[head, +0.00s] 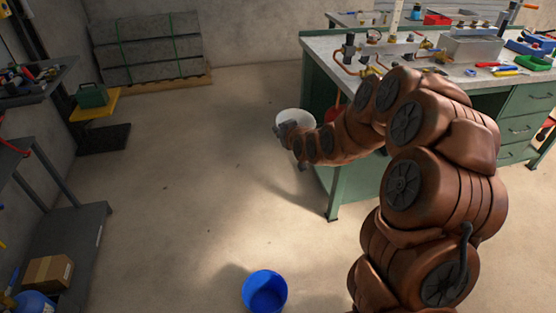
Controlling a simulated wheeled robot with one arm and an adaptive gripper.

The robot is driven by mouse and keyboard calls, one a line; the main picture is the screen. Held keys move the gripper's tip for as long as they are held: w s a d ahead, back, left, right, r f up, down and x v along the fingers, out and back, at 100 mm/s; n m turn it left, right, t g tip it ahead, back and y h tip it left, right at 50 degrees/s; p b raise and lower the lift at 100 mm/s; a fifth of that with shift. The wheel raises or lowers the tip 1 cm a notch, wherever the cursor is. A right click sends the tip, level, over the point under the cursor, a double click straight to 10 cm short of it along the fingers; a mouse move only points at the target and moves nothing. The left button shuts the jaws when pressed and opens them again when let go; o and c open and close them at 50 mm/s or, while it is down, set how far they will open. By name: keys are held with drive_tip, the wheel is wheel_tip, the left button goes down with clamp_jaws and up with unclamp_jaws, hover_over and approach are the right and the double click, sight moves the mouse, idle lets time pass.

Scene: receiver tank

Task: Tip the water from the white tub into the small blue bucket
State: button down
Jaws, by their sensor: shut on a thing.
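The white tub (293,117) is in the head view just left of the green workbench, held off the floor at the end of my arm. My gripper (284,130) is shut on the tub's near left side. My wrist and forearm cover the tub's lower right part, and I cannot see whether water is in it. The small blue bucket (265,290) stands upright on the floor at the bottom middle of the view. Its inside looks plain blue. The tub is well behind the bucket and apart from it.
A green workbench (345,185) with pipe fittings and tools stands on the right, close to my arm. A dark shelf (75,250) with a cardboard box (47,271) is at the left. Grey slabs on a pallet (150,85) stand at the back. The middle floor is clear.

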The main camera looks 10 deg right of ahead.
drive_tip(key=s+a+f+m+h+b, duration=0.1)
drive_tip(key=s+f+h+b, duration=0.1)
drive_tip(key=f, duration=0.5)
drive_tip(key=shift+s+a+m+b, duration=0.3)
drive_tip(key=shift+s+m+b, duration=0.15)
drive_tip(key=shift+s, duration=0.2)
drive_tip(key=shift+r, duration=0.1)
